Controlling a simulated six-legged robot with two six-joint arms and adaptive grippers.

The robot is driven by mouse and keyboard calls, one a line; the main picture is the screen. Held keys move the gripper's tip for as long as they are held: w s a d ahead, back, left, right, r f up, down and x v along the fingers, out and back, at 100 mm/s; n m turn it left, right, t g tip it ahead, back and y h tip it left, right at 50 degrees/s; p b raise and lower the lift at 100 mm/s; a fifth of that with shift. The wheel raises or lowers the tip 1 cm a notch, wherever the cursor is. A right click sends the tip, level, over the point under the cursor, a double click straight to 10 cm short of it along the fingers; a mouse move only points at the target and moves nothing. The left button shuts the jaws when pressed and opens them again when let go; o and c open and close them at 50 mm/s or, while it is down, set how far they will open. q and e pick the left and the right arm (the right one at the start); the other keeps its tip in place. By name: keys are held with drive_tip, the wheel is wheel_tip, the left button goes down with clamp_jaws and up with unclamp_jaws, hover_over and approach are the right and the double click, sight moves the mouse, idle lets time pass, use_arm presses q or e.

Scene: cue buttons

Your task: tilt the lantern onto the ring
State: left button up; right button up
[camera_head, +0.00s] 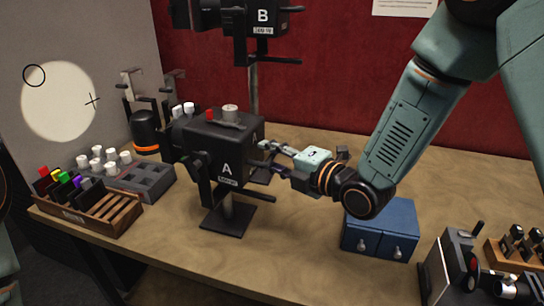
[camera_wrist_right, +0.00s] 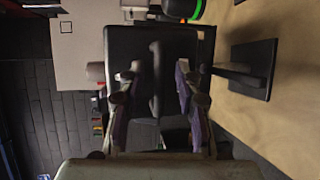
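Lantern A (camera_head: 226,146) is a black box on a stand with a square foot, a red knob and a grey knob on top. A black ring (camera_head: 34,65) is drawn on the grey wall at the left. A bright round light spot (camera_head: 60,105) lies there, its upper left edge overlapping the ring. My right gripper (camera_head: 265,155) is just right of the lantern. In the right wrist view its fingers (camera_wrist_right: 155,95) are spread either side of a dark bar (camera_wrist_right: 156,75) with gaps showing. The lantern's dark body is beyond. My left gripper is out of view.
Lantern B (camera_head: 262,18) hangs on a pole above and behind. A wooden rack (camera_head: 95,220) and a grey tray (camera_head: 150,180) with white knobs stand left. A blue drawer box (camera_head: 380,230) is below my right arm. A black cross (camera_head: 92,99) marks the wall.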

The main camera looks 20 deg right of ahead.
drive_tip(key=shift+w+a, duration=0.15)
drive_tip(key=shift+w, duration=0.05)
drive_tip(key=shift+s+d, duration=0.2)
drive_tip(key=shift+s, duration=0.05)
drive_tip(key=shift+c, duration=1.1)
drive_tip(key=shift+w+a, duration=0.1)
drive_tip(key=shift+w, duration=0.05)
clamp_jaws()
